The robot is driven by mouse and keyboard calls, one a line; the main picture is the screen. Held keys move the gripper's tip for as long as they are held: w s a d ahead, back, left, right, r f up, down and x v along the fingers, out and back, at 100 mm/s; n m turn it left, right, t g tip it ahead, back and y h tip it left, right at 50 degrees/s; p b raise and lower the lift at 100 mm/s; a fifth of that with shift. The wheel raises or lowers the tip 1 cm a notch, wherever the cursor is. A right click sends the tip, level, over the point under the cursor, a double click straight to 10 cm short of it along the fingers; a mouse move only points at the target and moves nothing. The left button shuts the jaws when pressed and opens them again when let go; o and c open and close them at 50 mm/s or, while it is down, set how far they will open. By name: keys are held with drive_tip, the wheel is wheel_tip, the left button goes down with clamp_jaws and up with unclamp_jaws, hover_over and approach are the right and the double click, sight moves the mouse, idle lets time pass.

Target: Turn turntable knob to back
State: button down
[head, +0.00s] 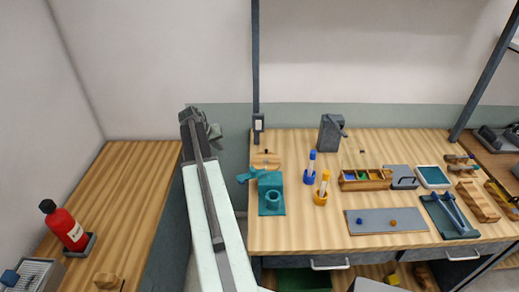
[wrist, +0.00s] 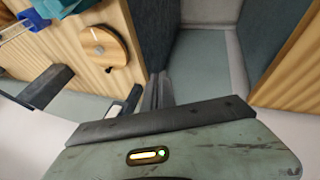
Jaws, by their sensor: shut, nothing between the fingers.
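The turntable is a round light-wood disc (head: 264,162) at the back left corner of the workbench. It also shows at the upper left in the wrist view (wrist: 101,45). Its small black knob (wrist: 109,70) is near the rim on the side towards the wall and shows as a dark dot in the head view (head: 266,152). My gripper (head: 214,131) is shut and empty, left of the turntable and apart from it, over the gap between the two benches. In the wrist view the dark edge and greenish body of my gripper (wrist: 160,122) fill the bottom; the fingertips are not clear.
A dark post with a white switch box (head: 258,126) stands behind the turntable. A teal stand (head: 271,200) is just in front of it. A grey dispenser (head: 330,133) stands farther right at the back. The left bench (head: 135,190) is mostly bare, with a red extinguisher (head: 65,226).

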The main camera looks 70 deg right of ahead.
drive_tip(key=s+d+m+g, duration=0.1)
drive_tip(key=s+d+m, duration=0.1)
drive_tip(key=s+d, duration=0.6)
drive_tip(key=b, duration=1)
approach(260, 155)
drive_tip(key=d+f, duration=0.1)
drive_tip(key=f, duration=0.1)
drive_tip(key=w+d+f, duration=0.1)
drive_tip(key=d+f, duration=0.1)
drive_tip(key=shift+d+f, duration=0.2)
drive_tip(key=shift+s+d+r+p, duration=0.1)
drive_tip(key=shift+s+d+p, duration=0.15)
drive_tip(key=shift+s, duration=0.3)
drive_tip(key=shift+s+d+r+p, duration=0.15)
drive_tip(key=shift+s+d, duration=0.1)
drive_tip(key=shift+s, duration=0.35)
drive_tip(key=shift+s+d+f, duration=0.1)
drive_tip(key=shift+s+d, duration=0.15)
drive_tip(key=shift+s, duration=0.25)
drive_tip(key=shift+w, duration=0.1)
